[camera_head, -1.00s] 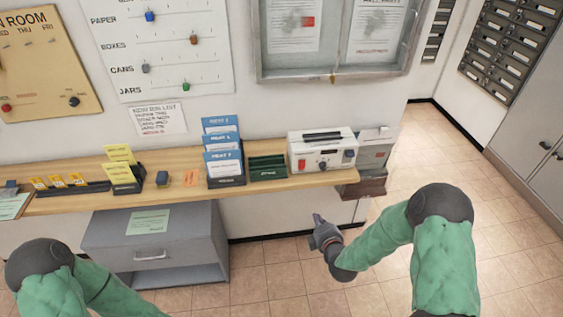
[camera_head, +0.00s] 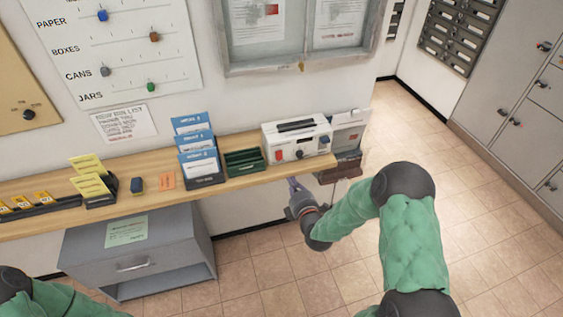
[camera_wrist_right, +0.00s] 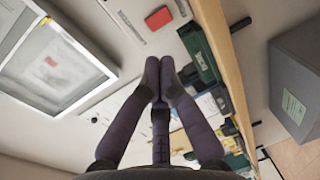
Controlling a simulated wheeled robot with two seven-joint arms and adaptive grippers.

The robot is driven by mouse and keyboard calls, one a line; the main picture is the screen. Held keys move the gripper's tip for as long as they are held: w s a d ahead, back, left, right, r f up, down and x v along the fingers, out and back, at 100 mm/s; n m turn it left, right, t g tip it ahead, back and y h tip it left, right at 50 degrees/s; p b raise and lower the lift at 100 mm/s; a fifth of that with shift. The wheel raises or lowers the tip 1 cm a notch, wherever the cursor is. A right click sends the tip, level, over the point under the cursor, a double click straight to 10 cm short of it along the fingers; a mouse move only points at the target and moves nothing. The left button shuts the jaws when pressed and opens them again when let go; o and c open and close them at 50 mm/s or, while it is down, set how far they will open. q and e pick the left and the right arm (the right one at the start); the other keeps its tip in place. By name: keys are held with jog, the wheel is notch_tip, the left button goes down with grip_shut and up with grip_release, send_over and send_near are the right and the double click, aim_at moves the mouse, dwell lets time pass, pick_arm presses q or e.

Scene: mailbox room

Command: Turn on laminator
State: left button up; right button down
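The laminator (camera_head: 296,133) is a white box on the right end of the wooden shelf. My right gripper (camera_head: 294,185) is below and in front of the shelf edge, apart from the laminator. In the right wrist view its fingertips (camera_wrist_right: 160,62) meet with nothing between them, pointing towards the laminator's red switch (camera_wrist_right: 158,18). My left gripper is out of view; only part of that arm shows.
A green tray (camera_head: 244,163) and a holder with blue cards (camera_head: 198,152) stand left of the laminator. A grey cabinet (camera_head: 85,247) stands below the shelf. Floor at the right is clear.

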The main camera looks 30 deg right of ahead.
aim_at(280, 156)
jog(key=b+x, duration=0.2)
jog(key=x, duration=1)
jog(key=shift+w+f, duration=0.1)
jog(key=shift+w, duration=0.2)
jog(key=t+b, duration=0.1)
jog(key=b, duration=0.3)
jog(key=t+b, duration=0.1)
jog(key=b, duration=0.3)
jog(key=shift+w+d+f+h, duration=0.1)
jog(key=shift+w+f+h, duration=0.2)
jog(key=shift+f, duration=0.1)
jog(key=shift+b, duration=0.6)
jog(key=shift+r, duration=0.15)
